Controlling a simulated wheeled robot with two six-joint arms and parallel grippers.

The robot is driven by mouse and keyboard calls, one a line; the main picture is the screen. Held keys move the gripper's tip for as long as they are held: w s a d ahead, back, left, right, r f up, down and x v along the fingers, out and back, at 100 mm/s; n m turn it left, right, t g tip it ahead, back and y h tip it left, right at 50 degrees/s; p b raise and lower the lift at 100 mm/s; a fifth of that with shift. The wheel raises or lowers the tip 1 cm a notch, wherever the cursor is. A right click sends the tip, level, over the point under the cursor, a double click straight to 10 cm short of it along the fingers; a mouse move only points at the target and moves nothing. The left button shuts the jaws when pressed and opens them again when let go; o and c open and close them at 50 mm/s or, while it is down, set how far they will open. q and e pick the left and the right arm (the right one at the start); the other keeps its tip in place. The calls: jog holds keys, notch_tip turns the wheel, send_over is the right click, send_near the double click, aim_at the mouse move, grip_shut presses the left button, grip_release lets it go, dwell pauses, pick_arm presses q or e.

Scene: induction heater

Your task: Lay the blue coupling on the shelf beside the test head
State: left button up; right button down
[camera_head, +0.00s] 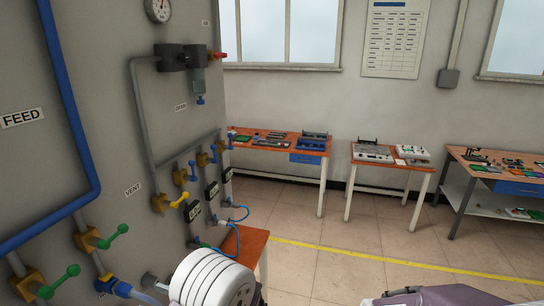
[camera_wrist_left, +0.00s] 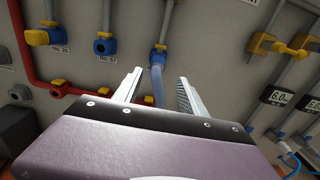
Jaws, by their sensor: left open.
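My left gripper (camera_wrist_left: 160,75) is open in the left wrist view, its two fingers pointing at the grey panel. A blue coupling (camera_wrist_left: 158,55) with a yellow tab shows in the gap between the fingertips, a little beyond them. A pale blue hose (camera_wrist_left: 158,87) runs down from it between the fingers, which look apart from it. In the head view a blue coupling (camera_head: 115,287) on the panel also shows at the lower left; I cannot tell if it is the same one. A purple housing (camera_head: 440,297), seemingly my right gripper's, shows at the bottom right; its fingers are hidden.
Green-handled (camera_head: 108,238) and yellow-handled (camera_head: 192,210) valves stick out of the panel. An orange-brown surface (camera_head: 250,243) stands beside it. Workbenches line the back wall; the floor between is clear.

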aim_at(133, 293)
pick_arm(q)
jog(key=shift+s+x, duration=0.2)
jog(key=shift+x, duration=4.35)
grip_shut()
jog(key=shift+f, duration=0.1)
jog(key=shift+v, duration=3)
